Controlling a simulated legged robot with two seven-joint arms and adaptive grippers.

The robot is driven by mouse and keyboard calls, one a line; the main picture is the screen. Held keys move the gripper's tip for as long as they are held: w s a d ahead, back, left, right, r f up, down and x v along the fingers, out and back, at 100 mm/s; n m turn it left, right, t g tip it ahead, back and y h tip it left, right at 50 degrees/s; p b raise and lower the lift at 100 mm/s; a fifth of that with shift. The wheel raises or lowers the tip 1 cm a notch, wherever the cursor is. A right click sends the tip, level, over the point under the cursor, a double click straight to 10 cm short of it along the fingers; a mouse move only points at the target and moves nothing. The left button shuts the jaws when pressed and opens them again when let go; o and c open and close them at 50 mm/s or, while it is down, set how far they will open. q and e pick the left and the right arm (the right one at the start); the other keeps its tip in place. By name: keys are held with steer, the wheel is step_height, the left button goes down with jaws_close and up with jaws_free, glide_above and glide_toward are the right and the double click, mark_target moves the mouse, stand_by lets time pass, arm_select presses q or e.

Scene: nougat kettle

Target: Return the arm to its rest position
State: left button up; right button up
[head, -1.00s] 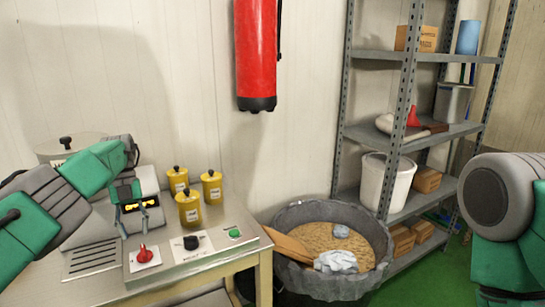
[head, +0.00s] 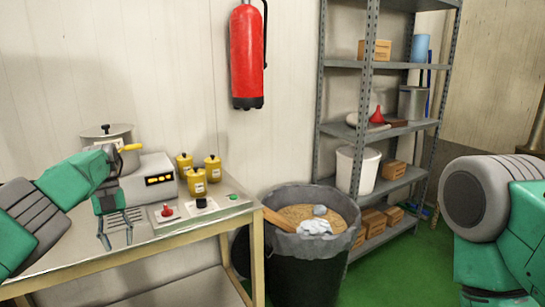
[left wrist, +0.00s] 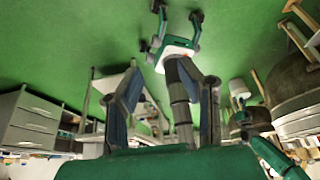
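My left arm enters the head view from the left over the table. In the left wrist view the fingers of this gripper (left wrist: 168,95) also stand apart, with no object held. My right arm (head: 490,220) shows at the right edge of the head view, but its gripper is outside the picture.
The metal table (head: 185,238) holds a lidded pot (head: 122,133), a control box (head: 152,178), several yellow canisters (head: 197,183) and a red knob (head: 167,210). A dark bin (head: 300,265) stands beside it. Shelves (head: 400,128) stand behind. Green floor (head: 400,280) is open at right.

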arm_select(q)
steer(key=w+d+f+n+t+h+b, duration=0.1)
steer(key=d+f+n+t+h+b, duration=0.1)
steer(key=d+f+n+t+h, duration=0.3)
steer(key=d+f+n+t+h+b, duration=0.1)
steer(key=f+n+t+h+b, duration=0.15)
steer(key=f, duration=0.45)
steer(key=s+f+n+t+y+b, duration=0.25)
steer(key=s+f+n+t, duration=0.3)
steer(key=f+n, duration=0.5)
steer(key=s+d+f+n+g+y+b, duration=0.15)
steer(key=s+f+n+y, duration=0.5)
steer(key=s, duration=0.85)
steer(key=s+d+f+n+g, duration=0.1)
steer(key=s+n+g, duration=0.1)
steer(key=s, duration=1)
steer(key=s+d+f+n+g+b, duration=0.1)
steer(key=s+g, duration=0.4)
steer(key=s, duration=0.6)
steer(key=shift+s+d+f+n+y+b, duration=0.3)
steer(key=shift+s+d+f+n+y, duration=0.1)
steer(key=shift+d+f+n, duration=0.35)
arm_select(e)
step_height(320, 180, down, 10)
steer(key=shift+s, duration=0.35)
